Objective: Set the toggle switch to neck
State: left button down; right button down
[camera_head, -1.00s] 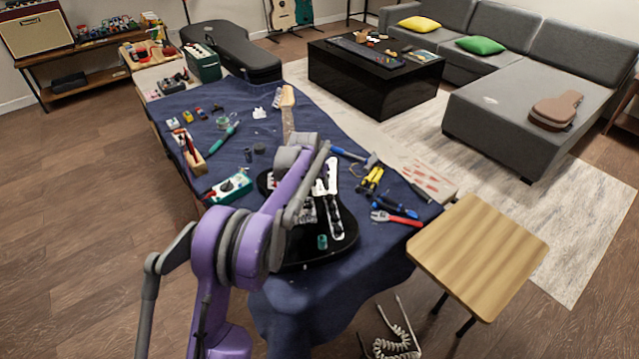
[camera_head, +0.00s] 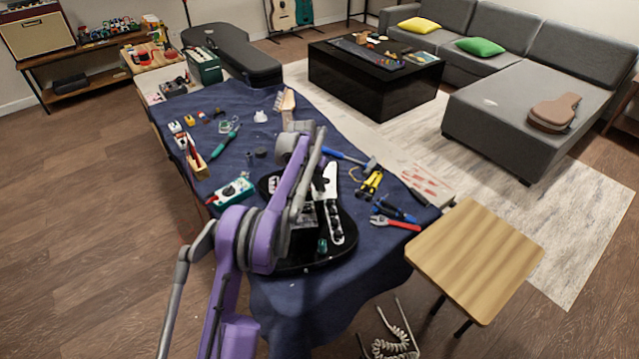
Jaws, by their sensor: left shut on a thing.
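The black guitar (camera_head: 340,241) lies on the blue-covered workbench, its neck pointing to the back. A light strip with dark knobs (camera_head: 335,208) runs along the right part of its body. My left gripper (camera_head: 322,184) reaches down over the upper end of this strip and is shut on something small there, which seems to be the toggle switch. The switch and its lever position are hidden or too small to make out. My left arm covers the left and middle of the guitar body. My right gripper is not in view.
A teal meter (camera_head: 232,191) lies left of the guitar. A hammer (camera_head: 350,158), yellow-handled tool (camera_head: 370,184), blue-handled tool (camera_head: 396,212) and red-handled pliers (camera_head: 396,223) lie to the right. A wooden stool (camera_head: 476,260) stands at the bench's right front. Floor at left is clear.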

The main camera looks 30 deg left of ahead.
aim_at(312, 191)
pick_arm(q)
jog(key=shift+w+a+g+h+p, duration=0.25)
jog(key=shift+g+h+p, duration=0.35)
jog(key=shift+p, duration=0.3)
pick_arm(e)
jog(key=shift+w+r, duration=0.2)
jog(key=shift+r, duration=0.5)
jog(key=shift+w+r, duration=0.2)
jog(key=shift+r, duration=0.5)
pick_arm(q)
jog(key=c, duration=0.9)
grip_release()
jog(key=p+v, duration=0.1)
jog(key=v, duration=0.9)
jog(key=shift+r, duration=0.4)
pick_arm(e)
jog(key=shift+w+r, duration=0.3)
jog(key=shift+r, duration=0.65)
pick_arm(q)
jog(key=shift+d+r, duration=0.1)
